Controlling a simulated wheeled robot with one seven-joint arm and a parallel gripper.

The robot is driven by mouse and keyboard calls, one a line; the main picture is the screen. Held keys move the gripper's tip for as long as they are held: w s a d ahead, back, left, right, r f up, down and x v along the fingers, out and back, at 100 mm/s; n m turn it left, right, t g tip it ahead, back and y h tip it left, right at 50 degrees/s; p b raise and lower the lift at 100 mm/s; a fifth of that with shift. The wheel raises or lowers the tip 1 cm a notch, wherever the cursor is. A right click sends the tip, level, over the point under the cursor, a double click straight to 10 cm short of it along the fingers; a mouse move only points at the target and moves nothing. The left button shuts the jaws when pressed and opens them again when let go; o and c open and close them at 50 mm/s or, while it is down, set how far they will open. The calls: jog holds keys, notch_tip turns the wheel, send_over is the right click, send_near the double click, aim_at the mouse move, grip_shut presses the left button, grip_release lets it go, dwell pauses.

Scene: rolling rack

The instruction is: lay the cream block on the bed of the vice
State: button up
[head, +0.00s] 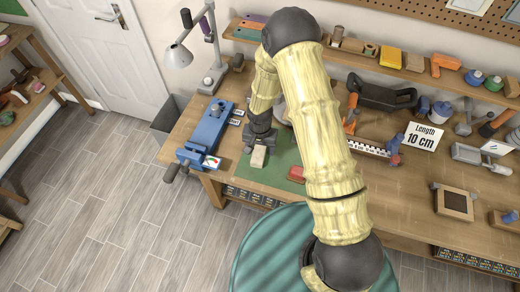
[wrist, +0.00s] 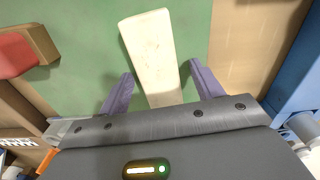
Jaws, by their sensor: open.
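The cream block (head: 258,157) lies on the green mat (head: 262,176) on the workbench. In the wrist view the cream block (wrist: 152,45) lies lengthwise between the two purple fingers of my gripper (wrist: 160,70), with a gap on each side. My gripper (head: 260,143) is open and low over the block's rear end in the head view, partly covering it. The blue vice (head: 208,130) stands to the left of the mat. Its blue side shows at the right edge of the wrist view (wrist: 302,85). The vice's bed is hard to make out.
A red-topped block (head: 296,173) lies at the mat's right side. A lamp (head: 208,60) stands behind the vice. A "Length 10 cm" sign (head: 422,137) and several tools cover the bench to the right. A small card (head: 212,162) is by the vice's front.

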aim_at(260, 148)
jog(key=c, duration=1.1)
jog(key=shift+r, duration=0.1)
notch_tip(260, 148, up, 10)
jog(key=b, duration=0.2)
jog(key=shift+b, duration=0.4)
